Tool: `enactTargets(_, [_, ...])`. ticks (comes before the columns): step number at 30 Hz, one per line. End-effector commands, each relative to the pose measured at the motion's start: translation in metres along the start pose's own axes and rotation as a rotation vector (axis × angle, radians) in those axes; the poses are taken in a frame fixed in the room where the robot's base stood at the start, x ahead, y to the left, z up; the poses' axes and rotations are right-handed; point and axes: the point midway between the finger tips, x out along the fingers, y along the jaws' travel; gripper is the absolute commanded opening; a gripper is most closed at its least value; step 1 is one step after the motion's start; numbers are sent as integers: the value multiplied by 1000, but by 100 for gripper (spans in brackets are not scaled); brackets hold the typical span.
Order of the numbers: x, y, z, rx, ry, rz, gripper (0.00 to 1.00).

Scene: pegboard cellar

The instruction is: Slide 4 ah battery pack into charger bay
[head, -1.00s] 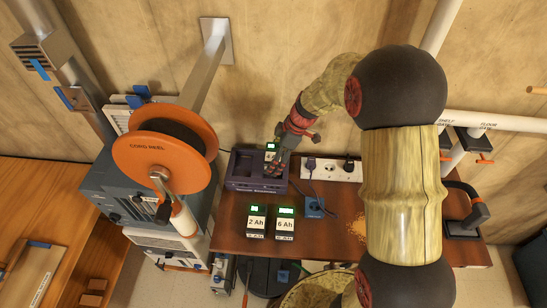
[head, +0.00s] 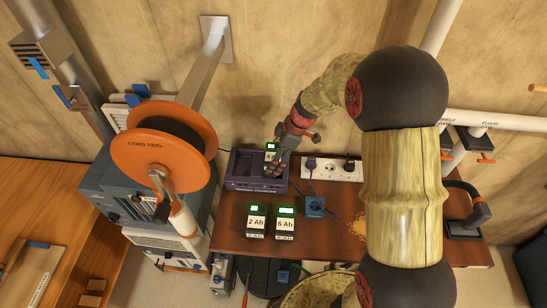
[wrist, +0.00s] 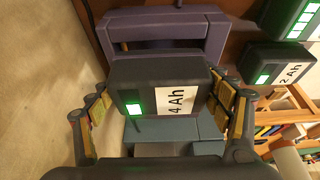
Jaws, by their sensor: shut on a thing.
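The 4 Ah battery pack (wrist: 150,88) is dark, with a white label and a green light. In the wrist view it sits between the two fingers of my gripper (wrist: 163,105), which is shut on it. The purple charger (wrist: 160,30) shows just beyond the pack. In the head view the charger (head: 241,184) stands at the back left of the bench, with my gripper (head: 274,168) over its right part. The pack (head: 270,154) is partly hidden there by the gripper. I cannot tell how far it sits in the bay.
The 2 Ah pack (head: 256,221) and 6 Ah pack (head: 285,222) stand on the brown bench (head: 330,240) in front of the charger. A power strip (head: 330,168) and a blue socket box (head: 315,207) lie to the right. An orange cord reel (head: 155,160) hangs left.

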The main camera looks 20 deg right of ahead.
Motion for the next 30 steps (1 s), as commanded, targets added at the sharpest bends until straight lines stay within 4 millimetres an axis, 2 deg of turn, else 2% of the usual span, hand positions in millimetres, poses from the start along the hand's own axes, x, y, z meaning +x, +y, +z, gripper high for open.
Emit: enactTargets(30, [7,1,2,-1,1,2,56])
